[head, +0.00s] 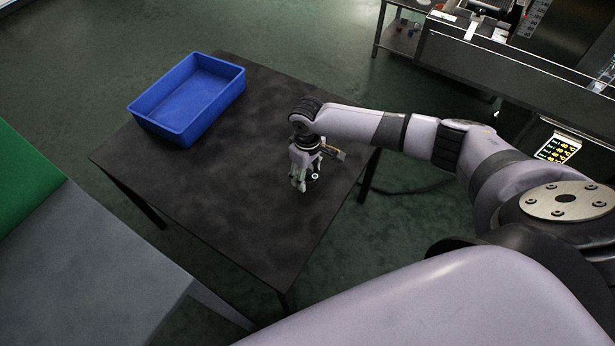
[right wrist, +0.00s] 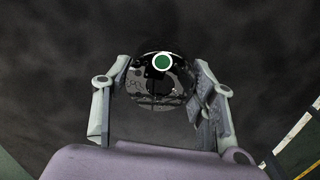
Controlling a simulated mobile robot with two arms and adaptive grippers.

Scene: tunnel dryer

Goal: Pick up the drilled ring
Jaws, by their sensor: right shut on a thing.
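The drilled ring (right wrist: 150,82) looks like a dark, glossy round piece with a white-edged green spot near its far edge. In the right wrist view it sits between the two fingers of my right gripper (right wrist: 163,96), which is shut on it. In the head view my right gripper (head: 303,181) points down at the right part of the dark table (head: 215,215). The ring (head: 314,177) shows there only as a small dark piece with a pale spot, partly hidden by the fingers. I cannot tell whether it touches the tabletop. My left gripper is not in view.
An empty-looking blue bin (head: 182,134) stands at the table's far left corner. The tabletop between bin and gripper is clear. A grey and green surface (head: 85,265) lies at the left. A dark machine (head: 520,80) with a lit panel (head: 558,148) stands at the right.

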